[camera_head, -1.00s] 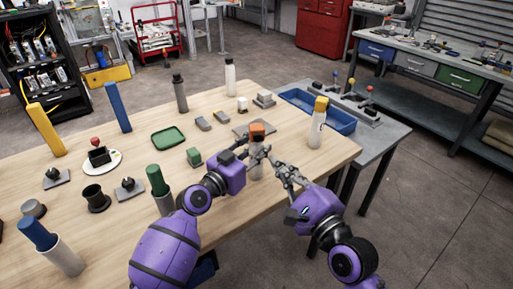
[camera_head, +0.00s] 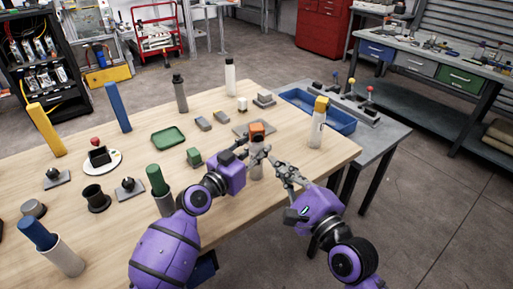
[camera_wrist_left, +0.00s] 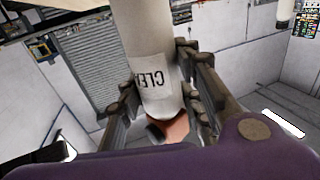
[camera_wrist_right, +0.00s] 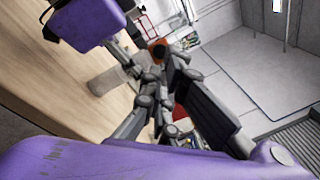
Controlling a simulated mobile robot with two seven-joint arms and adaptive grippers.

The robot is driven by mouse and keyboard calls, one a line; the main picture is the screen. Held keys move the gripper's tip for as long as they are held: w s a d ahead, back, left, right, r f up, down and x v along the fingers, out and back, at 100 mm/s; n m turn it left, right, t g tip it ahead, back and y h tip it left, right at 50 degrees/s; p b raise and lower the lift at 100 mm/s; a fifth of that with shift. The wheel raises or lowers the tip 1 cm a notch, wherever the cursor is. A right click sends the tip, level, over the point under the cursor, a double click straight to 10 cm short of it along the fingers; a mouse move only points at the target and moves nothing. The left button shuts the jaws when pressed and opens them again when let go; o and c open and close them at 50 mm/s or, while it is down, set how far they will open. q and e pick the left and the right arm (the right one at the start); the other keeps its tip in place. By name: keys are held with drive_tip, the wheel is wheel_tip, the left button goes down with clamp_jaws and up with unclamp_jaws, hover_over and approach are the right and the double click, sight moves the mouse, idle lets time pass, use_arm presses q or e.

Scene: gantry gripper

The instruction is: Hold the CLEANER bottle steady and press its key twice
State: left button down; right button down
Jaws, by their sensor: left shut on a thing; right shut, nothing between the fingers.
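The CLEANER bottle (camera_head: 256,172) is pale with an orange top (camera_head: 257,128) and is upright near the front edge of the table. In the left wrist view part of its label (camera_wrist_left: 153,80) shows. My left gripper (camera_head: 259,155) is shut around the bottle just below the orange top. My right gripper (camera_head: 276,166) is shut and empty, just right of the bottle and below its top. In the right wrist view the orange top (camera_wrist_right: 157,46) lies just beyond the right fingertips. I cannot tell if they touch the bottle.
A white bottle with a yellow top (camera_head: 318,122) stands to the right. A blue tray (camera_head: 332,118) and levers are behind it on a grey side table. A green block (camera_head: 194,157) and a green-topped cylinder (camera_head: 157,181) are to the left.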

sight(258, 137)
idle(0.3)
drive_tip(key=s+a+n+t+y, duration=0.1)
drive_tip(key=s+a+t, duration=0.1)
drive_tip(key=a+t, duration=0.55)
drive_tip(key=w, duration=0.8)
drive_tip(key=shift+t, duration=0.45)
drive_tip(key=shift+d+r, duration=0.1)
idle(1.2)
